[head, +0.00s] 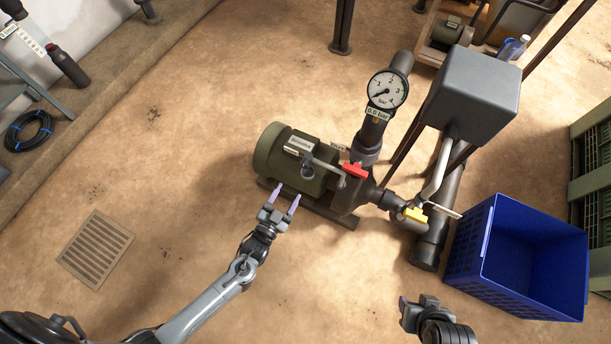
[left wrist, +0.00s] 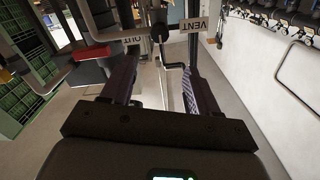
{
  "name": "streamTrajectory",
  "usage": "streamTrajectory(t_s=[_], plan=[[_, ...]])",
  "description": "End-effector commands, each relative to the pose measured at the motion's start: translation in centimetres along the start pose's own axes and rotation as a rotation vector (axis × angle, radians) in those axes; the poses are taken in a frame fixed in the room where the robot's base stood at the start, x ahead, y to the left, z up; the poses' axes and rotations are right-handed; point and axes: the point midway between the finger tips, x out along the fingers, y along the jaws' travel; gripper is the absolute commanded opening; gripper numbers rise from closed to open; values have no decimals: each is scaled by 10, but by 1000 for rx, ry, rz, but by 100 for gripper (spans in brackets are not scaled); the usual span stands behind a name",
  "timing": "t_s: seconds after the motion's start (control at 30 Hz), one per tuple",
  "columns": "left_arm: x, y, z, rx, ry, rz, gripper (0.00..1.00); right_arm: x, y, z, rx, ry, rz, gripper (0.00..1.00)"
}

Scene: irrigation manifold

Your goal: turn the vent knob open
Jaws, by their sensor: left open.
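A small white tag (head: 338,147) stands beside the gauge pipe behind the green pump motor (head: 290,160). In the left wrist view a tag reading VENT (left wrist: 193,25) appears upside down, with a dark round knob (left wrist: 160,32) just left of it; I take this as the vent knob. I cannot make it out in the head view. My left gripper (head: 285,197) is open and empty in front of the motor, apart from it. Its two fingers (left wrist: 158,78) frame the knob from a distance. My right gripper (head: 416,301) is low at the right; its jaws are unclear.
A pressure gauge (head: 387,89) tops the pipe. A red handle (head: 355,170) and a yellow handle (head: 415,214) sit on the pipework. A grey box (head: 473,88) and a blue crate (head: 485,250) stand to the right. The floor left of the motor is clear around a drain grate (head: 95,249).

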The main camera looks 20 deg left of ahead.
Motion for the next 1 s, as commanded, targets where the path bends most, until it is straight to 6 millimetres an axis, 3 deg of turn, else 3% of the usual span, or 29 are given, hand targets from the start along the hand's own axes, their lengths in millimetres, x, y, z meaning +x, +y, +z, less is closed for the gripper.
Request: streamTrajectory(t_s=[0.03,0.27,0.7,1.0], plan=[[2,2,8,0,4,-1,60,9,0,3,0,0,0,43],[16,3,10,0,9,-3,60,18,-1,6,1,1,-1,43],[83,3,10,0,10,-4,60,48,-4,15,8,3,-7,43],[109,2,8,0,8,-2,60,58,-5,18,9,2,-7,43]])
